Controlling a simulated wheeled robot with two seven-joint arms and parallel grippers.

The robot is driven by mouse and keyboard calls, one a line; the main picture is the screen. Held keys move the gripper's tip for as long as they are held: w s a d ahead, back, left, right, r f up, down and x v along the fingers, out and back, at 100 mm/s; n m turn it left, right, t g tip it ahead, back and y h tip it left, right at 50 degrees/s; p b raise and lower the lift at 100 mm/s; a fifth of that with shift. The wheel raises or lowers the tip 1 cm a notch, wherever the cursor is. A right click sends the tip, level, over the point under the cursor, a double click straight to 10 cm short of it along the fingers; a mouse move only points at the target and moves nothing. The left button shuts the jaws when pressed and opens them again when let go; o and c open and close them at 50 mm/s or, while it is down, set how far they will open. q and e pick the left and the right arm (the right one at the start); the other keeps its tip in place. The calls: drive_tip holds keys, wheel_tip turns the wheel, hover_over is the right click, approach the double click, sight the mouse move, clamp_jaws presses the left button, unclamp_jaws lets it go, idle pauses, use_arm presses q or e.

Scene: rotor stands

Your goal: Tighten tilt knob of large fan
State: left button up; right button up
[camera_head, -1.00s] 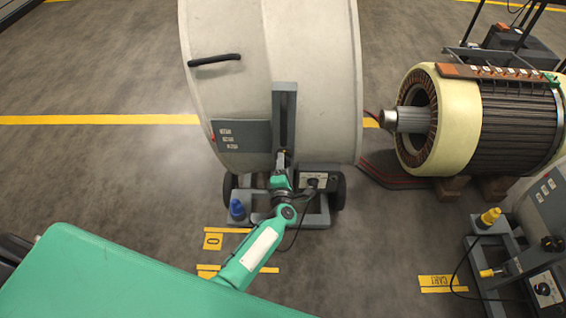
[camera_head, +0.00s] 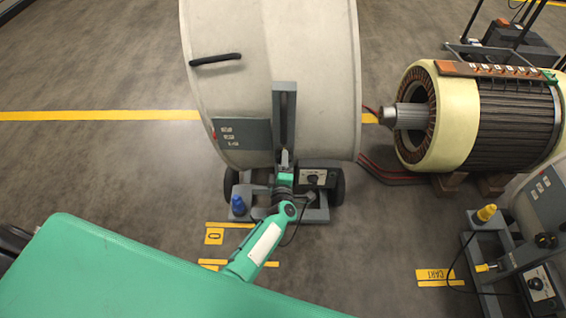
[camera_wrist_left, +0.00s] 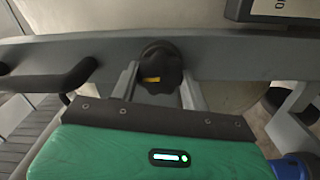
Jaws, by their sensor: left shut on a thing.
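The large fan (camera_head: 320,60) is a wide pale grey drum on a wheeled base, with a grey upright bracket (camera_head: 284,100) on its near side. In the left wrist view the tilt knob (camera_wrist_left: 160,66) is black and lobed with a yellow mark, set on the grey bracket bar (camera_wrist_left: 220,57). My left gripper (camera_head: 285,161) reaches the bracket's lower end. In the left wrist view its two fingers (camera_wrist_left: 159,82) stand on either side of the knob, shut on it. The arm hides the knob in the head view. My right gripper is not in view.
The fan base carries a control box (camera_head: 314,178) and a blue cap (camera_head: 238,206). A large motor (camera_head: 480,115) lies to the right. A second cart (camera_head: 490,260) with a yellow cap stands at lower right. The floor to the left is clear.

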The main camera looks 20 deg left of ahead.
use_arm(q)
drive_tip(key=o, duration=1)
drive_tip(key=v, duration=1.4)
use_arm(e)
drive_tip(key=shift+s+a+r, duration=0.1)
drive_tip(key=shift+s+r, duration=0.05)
use_arm(q)
drive_tip(key=shift+w, duration=0.1)
